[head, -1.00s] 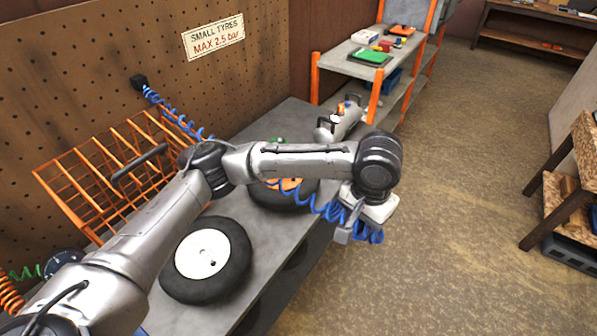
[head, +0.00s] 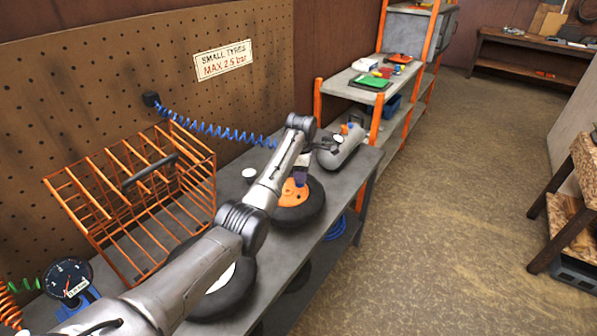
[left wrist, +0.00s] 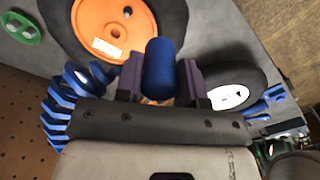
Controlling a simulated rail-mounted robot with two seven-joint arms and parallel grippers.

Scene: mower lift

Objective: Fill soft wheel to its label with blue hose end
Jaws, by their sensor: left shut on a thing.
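The orange-hubbed wheel (head: 298,214) lies flat on the bench, a white label on its hub (left wrist: 107,48) too small to read. A white-hubbed wheel (head: 235,292) lies nearer, partly hidden by my left arm; it also shows in the left wrist view (left wrist: 232,95). My left gripper (head: 301,174) is over the orange-hubbed wheel. In the left wrist view its purple fingers (left wrist: 160,82) are shut on the blue hose end (left wrist: 160,68). The coiled blue hose (head: 215,130) runs from the wall toward the gripper. My right gripper is not in view.
An orange wire cage (head: 135,200) stands along the pegboard. A gauge (head: 68,278) is at the near left. A grey tank (head: 342,148) lies at the bench's far end. The pegboard sign (head: 223,60) reads "SMALL TYRES MAX 2.5 bar".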

